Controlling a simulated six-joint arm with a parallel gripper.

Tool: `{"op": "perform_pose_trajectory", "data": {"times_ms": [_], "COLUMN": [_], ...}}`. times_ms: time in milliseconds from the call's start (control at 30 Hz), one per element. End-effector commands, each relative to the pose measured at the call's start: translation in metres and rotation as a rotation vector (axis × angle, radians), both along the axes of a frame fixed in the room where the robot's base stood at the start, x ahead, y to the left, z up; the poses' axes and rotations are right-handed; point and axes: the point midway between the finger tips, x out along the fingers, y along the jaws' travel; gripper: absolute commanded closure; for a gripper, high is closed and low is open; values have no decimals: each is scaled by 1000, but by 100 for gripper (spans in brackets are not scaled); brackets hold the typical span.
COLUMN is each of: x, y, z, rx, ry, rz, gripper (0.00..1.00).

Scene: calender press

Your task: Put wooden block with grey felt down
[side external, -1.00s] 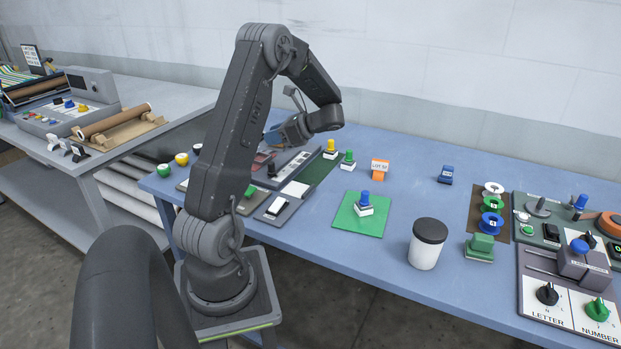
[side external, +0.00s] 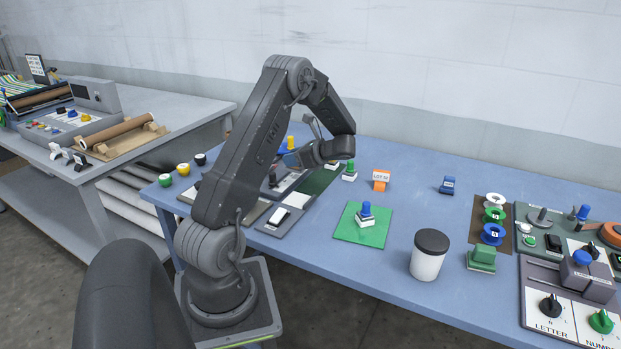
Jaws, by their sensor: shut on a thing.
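My gripper (side external: 290,159) is at the left part of the blue bench, low over the grey panels, partly hidden behind my arm. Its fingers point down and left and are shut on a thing. I cannot make out the wooden block with grey felt; the fingertips and what they hold are hidden by my forearm links. A dark green mat (side external: 323,181) lies just right of the gripper.
A blue-handled stamp (side external: 365,216) stands on a green sheet (side external: 347,228). Colored knobs (side external: 182,169) line the left end. The mid-bench is fairly clear.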

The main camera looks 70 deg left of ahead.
Motion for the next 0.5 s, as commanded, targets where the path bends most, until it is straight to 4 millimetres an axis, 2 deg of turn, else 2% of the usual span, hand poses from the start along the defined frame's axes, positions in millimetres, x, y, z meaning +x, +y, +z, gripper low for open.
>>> {"op": "perform_pose_trajectory", "data": {"times_ms": [100,200,333,500], "x": [26,40,49,50], "y": [-3,-4,-5,-5], "z": [-16,-24,-30,-42], "rx": [-1,-1,0,-1], "ry": [1,1,0,1], "rz": [-3,1,1,1], "gripper": [90,90,90,90]}}
